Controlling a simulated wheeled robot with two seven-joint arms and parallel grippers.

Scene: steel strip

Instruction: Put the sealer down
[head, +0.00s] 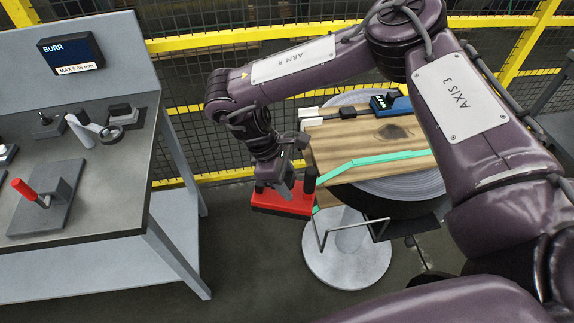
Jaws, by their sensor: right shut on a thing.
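The sealer (283,204) looks like a red block-shaped tool with dark parts on top. It is at the left end of the wooden load, over the floor gap between the load and the bench. My right gripper (287,187) reaches down onto its top and is shut on it. The fingers hide part of its top. A teal strip (375,160) runs across the wooden load (350,143) and bends down at its left edge. I cannot tell whether the sealer touches the load. My left gripper is not in view.
The load rests on a round grey turntable (405,186). A blue tool (386,104) lies at its back. The grey bench (115,185) at left holds a red-handled fixture (37,196) and several small tools, with bare room at its front right. A yellow-railed mesh fence (205,43) stands behind.

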